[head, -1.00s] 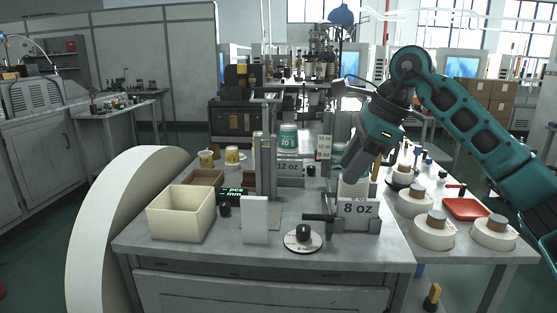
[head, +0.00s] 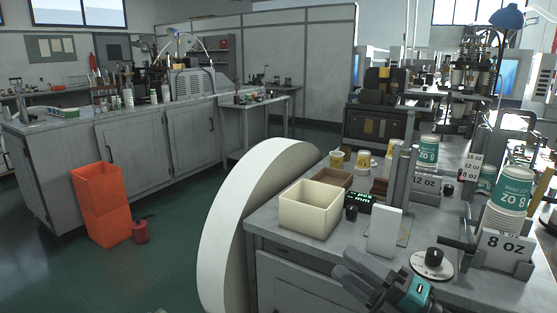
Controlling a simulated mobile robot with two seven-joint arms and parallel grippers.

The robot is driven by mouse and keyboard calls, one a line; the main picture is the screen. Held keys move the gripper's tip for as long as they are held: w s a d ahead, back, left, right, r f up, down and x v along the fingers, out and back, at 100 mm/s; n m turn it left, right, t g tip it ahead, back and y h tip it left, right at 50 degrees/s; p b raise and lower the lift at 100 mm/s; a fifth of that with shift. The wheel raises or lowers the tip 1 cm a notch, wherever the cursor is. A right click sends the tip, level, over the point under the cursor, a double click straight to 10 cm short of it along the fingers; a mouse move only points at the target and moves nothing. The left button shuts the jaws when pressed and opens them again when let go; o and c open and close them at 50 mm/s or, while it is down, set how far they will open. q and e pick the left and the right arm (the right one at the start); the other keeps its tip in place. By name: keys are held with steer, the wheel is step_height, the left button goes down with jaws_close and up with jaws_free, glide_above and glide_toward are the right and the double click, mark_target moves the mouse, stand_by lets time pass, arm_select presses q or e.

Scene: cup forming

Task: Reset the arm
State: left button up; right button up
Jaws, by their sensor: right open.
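My right gripper (head: 352,272) is at the bottom of the head view, low in front of the workbench's (head: 285,243) near edge. Its dark fingers point up and to the left, apart and with nothing visible between them. Only the teal and grey wrist shows behind it; the rest of the arm is out of frame. My left gripper is not in view. A stack of paper cups (head: 507,203) stands behind the "8 OZ" sign (head: 505,246) at the right, away from the gripper.
A cream bin (head: 309,212), a white upright block (head: 384,232) and a round dial (head: 432,263) sit on the bench near the gripper. A large white curved panel (head: 232,235) stands at the bench's left end.

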steer(key=s+d+f+m+h, duration=0.1)
steer(key=s+f+m+h, duration=0.4)
steer(key=f+m, duration=0.3)
steer(key=s+d+f+m+g+h, duration=0.1)
steer(key=s+d+f+m+h, duration=0.1)
steer(key=s+f+m+h, duration=0.3)
steer(key=s+d+f+m+g+h, duration=0.1)
steer(key=s+f+m+h, duration=0.4)
steer(key=f+m, duration=0.7)
step_height(320, 180, down, 4)
steer(key=shift+s+d+r+m, duration=0.2)
steer(key=shift+s+d+m, duration=0.2)
steer(key=shift+s+d, duration=0.25)
